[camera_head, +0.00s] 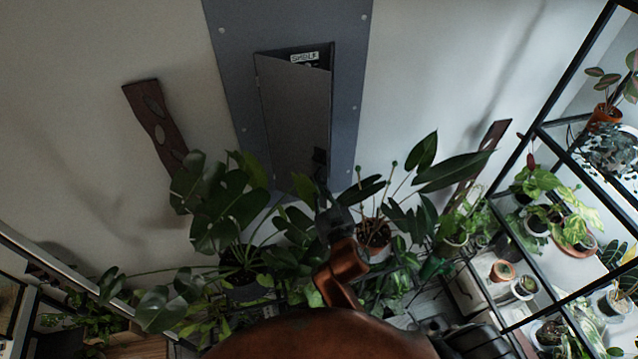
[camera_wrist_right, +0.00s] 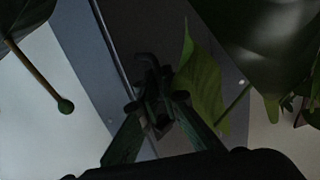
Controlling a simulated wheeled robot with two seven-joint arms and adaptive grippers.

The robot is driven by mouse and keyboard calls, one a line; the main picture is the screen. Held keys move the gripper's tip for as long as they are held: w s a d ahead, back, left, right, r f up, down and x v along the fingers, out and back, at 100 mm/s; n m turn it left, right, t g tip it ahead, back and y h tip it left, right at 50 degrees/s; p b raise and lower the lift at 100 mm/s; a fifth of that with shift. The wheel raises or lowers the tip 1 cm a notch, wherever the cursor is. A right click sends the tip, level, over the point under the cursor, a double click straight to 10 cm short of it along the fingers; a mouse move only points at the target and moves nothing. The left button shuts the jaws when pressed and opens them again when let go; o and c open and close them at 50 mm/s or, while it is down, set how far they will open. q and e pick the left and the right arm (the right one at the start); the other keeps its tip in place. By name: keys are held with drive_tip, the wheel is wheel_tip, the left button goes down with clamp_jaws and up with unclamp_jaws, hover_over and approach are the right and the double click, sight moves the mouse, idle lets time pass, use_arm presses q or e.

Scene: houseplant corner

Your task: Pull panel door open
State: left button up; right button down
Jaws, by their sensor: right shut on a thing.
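The grey panel door (camera_head: 290,115) is set in a blue-grey wall plate (camera_head: 228,40). A dark handle (camera_head: 320,155) sits low on the door's right side. My right gripper (camera_head: 322,188) reaches up to it through leaves. In the right wrist view the fingers of my right gripper (camera_wrist_right: 157,100) close on the dark handle (camera_wrist_right: 148,64); leaves and shadow hide part of the contact. My left gripper is not in view.
Large-leaved potted plants (camera_head: 215,205) crowd the space below the door, with leaves around my right arm. A black metal shelf (camera_head: 545,135) with several pots stands at the right. Brown wooden plaques (camera_head: 150,125) hang on the wall. Leaves (camera_wrist_right: 205,85) also hang close to the gripper in the wrist view.

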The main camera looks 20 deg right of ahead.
drive_tip(key=c, duration=2.1)
unclamp_jaws()
drive_tip(key=shift+w+a, duration=0.3)
drive_tip(key=shift+a, duration=0.15)
drive_tip(key=shift+s+d, duration=0.2)
drive_tip(key=shift+d, duration=0.1)
drive_tip(key=s, duration=1.2)
drive_tip(key=shift+a, duration=0.1)
